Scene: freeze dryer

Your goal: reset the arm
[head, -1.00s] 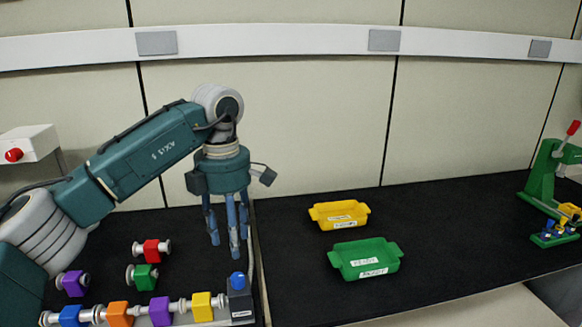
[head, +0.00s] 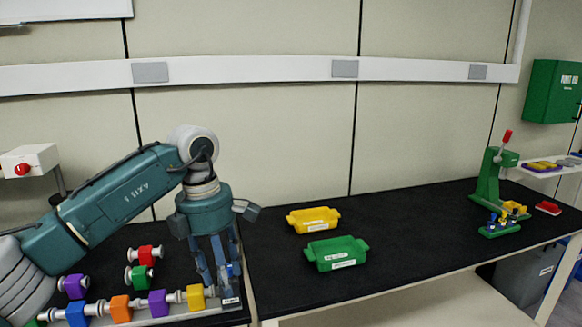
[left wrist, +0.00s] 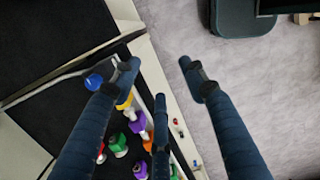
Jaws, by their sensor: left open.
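My left arm comes in from the left in the head view, a teal arm bent at the elbow with its gripper pointing down. My left gripper (head: 221,284) is open and empty. Its fingers hang in front of the blue knob end of the valve row and partly hide it. In the left wrist view the gripper (left wrist: 157,75) has its fingers spread, with the bench's front edge and the floor below them. The blue knob (left wrist: 93,82) lies beside one finger there. My right gripper is not in view.
A row of coloured valves, including an orange one (head: 120,309), lies under the arm. Loose red (head: 146,256) and green (head: 139,276) valves lie behind it. Yellow (head: 313,220) and green (head: 337,254) trays stand right of the gripper. A green press (head: 487,182) stands far right. Black bench between is clear.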

